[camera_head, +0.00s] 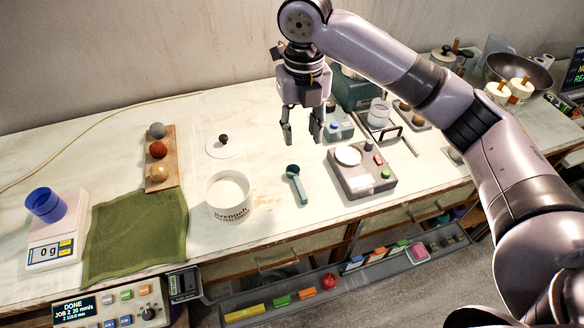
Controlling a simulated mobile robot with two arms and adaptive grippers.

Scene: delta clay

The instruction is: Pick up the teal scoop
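The teal scoop (297,184) lies on the pale worktop in the middle of the head view. Its round bowl is at the far end, and its handle points toward the table's front edge. My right gripper (302,138) hangs from the arm that comes in from the right. Its fingers point down and are spread apart, with nothing between them. It is apart from the scoop and appears above and beyond it. My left gripper is not in view.
A white tub (229,197) stands left of the scoop, and a grey device with a round pan (361,172) stands right of it. A white lid (223,149) lies behind the tub. A green cloth (137,232) and a scale (54,237) are farther left.

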